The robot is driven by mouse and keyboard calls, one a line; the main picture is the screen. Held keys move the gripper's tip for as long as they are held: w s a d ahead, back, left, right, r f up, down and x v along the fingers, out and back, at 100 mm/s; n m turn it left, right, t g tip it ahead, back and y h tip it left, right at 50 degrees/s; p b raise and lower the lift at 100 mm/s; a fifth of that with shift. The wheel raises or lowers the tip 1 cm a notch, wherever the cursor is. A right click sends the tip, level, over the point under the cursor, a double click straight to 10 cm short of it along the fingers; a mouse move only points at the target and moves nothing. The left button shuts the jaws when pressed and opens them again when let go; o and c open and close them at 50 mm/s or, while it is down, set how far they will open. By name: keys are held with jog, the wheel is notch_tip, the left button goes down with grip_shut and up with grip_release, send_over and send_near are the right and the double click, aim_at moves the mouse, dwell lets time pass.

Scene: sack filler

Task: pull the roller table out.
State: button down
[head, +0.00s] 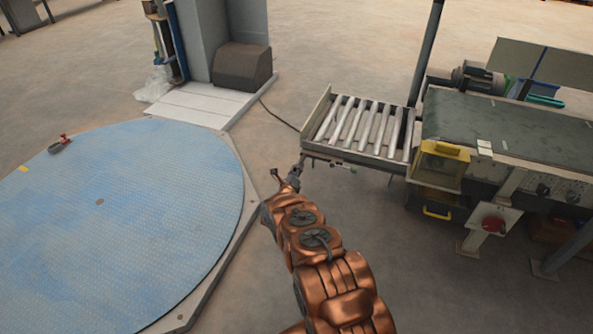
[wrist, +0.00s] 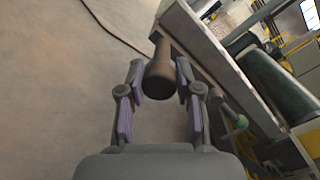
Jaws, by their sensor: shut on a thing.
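The roller table (head: 352,158), a pale frame with several grey rollers, stands beside the end of the dark green belt conveyor. My gripper (head: 299,166) is at its near left corner. In the wrist view my gripper's two fingers (wrist: 160,74) are on either side of a dark brown, rounded handle (wrist: 159,82) and are shut on it. The handle sticks out from the table's frame, whose pale side (wrist: 205,50) runs away to the right. Where the handle joins the frame is partly hidden.
The belt conveyor (head: 505,120) with a yellow box (head: 440,163) is to the right. A large blue round plate (head: 110,215) lies at left. A white platform (head: 190,103) stands behind, with a cable (head: 278,116) on the floor. Bare floor lies between plate and table.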

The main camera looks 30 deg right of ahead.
jog(key=shift+s+d, duration=0.1)
jog(key=shift+d, duration=0.05)
jog(key=c, duration=0.8)
grip_release()
jog(key=shift+o, duration=0.2)
jog(key=v, duration=1.2)
jog(key=shift+r, duration=0.1)
